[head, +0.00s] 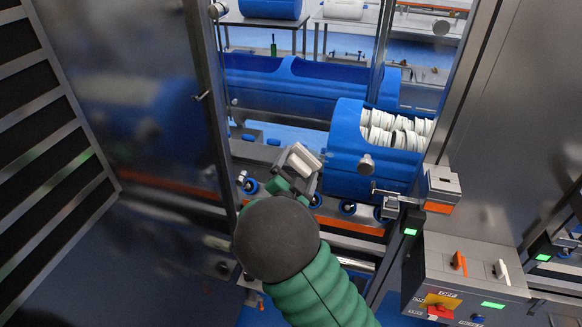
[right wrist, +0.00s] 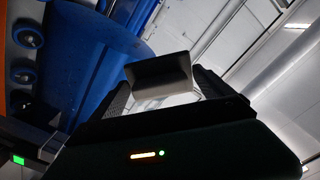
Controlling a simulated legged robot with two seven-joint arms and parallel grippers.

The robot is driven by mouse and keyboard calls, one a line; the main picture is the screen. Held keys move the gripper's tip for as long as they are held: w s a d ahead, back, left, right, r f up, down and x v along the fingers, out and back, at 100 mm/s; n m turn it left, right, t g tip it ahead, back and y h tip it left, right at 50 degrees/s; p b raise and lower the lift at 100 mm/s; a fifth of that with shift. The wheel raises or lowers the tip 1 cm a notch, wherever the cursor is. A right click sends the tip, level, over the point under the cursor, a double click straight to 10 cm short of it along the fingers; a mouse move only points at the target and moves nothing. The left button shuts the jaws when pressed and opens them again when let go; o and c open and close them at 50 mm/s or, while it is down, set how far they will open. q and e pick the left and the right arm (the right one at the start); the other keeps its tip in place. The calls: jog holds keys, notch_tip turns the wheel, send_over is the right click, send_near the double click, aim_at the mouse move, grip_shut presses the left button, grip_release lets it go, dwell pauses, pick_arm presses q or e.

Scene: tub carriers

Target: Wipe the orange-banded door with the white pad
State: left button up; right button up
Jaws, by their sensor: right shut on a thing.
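The white pad (head: 304,158) is held in my right gripper (head: 292,180), in front of the doorway near the blue tub carrier's lower left. In the right wrist view the pad (right wrist: 160,76) sits between the two fingers of the gripper (right wrist: 162,98), its near face in shadow. A tall glossy door panel (head: 130,110) stands at the left in the head view, with an orange strip (head: 180,187) low across it. I cannot tell whether the strip is on the panel or seen in or through it. The pad is apart from this panel. My left gripper is out of view.
The blue tub carrier (head: 345,155) holds several white rings and stands in the opening. It also shows in the right wrist view (right wrist: 85,60). A metal post (head: 208,90) edges the panel. A control box (head: 465,275) with switches stands at lower right.

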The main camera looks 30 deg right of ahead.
aim_at(318, 163)
jog(key=shift+s+d, duration=0.4)
jog(key=shift+s, duration=0.15)
jog(key=shift+s+d+b, duration=0.6)
jog(key=shift+s+d, duration=0.3)
jog(key=shift+d, duration=0.1)
jog(key=shift+s+d, duration=0.45)
jog(key=shift+s, duration=0.05)
jog(key=shift+s+d+b, duration=0.6)
jog(key=shift+s+d, duration=0.15)
jog(key=shift+s, duration=0.15)
jog(key=shift+s+d+r, duration=0.1)
jog(key=shift+s+d, duration=0.25)
jog(key=shift+s, duration=0.15)
jog(key=shift+w+a, duration=0.2)
jog(key=shift+w, duration=0.15)
jog(key=shift+w+a, duration=0.6)
jog(key=shift+w, duration=0.1)
jog(key=shift+w+a, duration=0.55)
jog(key=shift+w, duration=0.05)
jog(key=shift+w+a, duration=0.75)
jog(key=shift+w, duration=0.15)
jog(key=shift+w+a, duration=1.65)
jog(key=shift+w, duration=0.2)
